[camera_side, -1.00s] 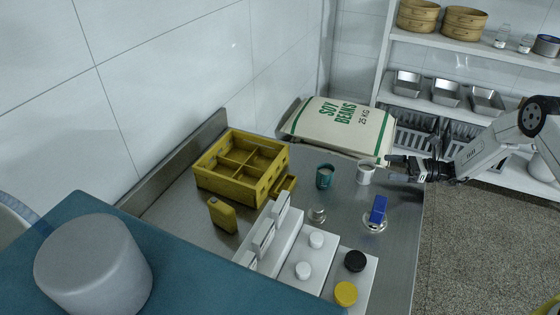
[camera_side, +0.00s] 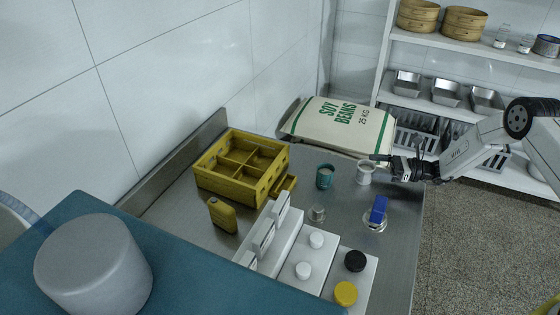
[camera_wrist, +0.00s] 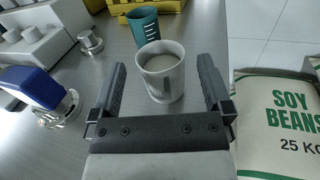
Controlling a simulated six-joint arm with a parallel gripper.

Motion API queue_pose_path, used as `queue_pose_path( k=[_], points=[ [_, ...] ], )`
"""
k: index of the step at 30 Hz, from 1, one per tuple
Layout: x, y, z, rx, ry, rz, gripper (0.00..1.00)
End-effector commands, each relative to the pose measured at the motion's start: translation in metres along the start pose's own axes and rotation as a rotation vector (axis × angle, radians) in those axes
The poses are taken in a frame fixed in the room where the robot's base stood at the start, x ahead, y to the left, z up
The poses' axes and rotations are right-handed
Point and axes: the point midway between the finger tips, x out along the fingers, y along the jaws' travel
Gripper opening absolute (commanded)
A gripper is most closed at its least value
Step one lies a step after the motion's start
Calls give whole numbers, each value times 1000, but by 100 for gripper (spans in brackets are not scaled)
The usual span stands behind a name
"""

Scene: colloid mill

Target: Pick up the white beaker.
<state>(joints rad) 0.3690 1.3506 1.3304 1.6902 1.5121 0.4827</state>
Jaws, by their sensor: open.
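The white beaker (camera_side: 364,173) stands upright on the steel table, to the right of a teal beaker (camera_side: 325,176). In the wrist view the white beaker (camera_wrist: 162,74) holds a pale content and stands just ahead of my gripper, between the lines of its two fingers. My gripper (camera_wrist: 163,84) is open, with one finger on each side of the beaker's near part. In the side view my gripper (camera_side: 379,168) is at the beaker's right side, low over the table. I cannot tell whether a finger touches the beaker.
A small metal knob (camera_side: 317,213), a yellow divided box (camera_side: 240,165) and a yellow canister (camera_side: 222,215) stand leftward. A soy bean sack (camera_side: 338,125) lies behind. Black (camera_side: 355,261) and yellow (camera_side: 345,293) knobs are at the front.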

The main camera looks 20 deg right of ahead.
Motion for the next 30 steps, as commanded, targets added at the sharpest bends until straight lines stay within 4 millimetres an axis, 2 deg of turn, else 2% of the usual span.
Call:
queue_pose_path(
  k=[4, 9, 25, 26, 30],
  points=[
    [19, 1, -1, -1, 0, 3, 100],
    [32, 1, -1, 0, 0, 2, 100],
    [34, 0, -1, 0, 0, 1, 100],
    [34, 0, -1, 0, 0, 1, 97],
    [34, 0, -1, 0, 0, 1, 52]
  ],
)
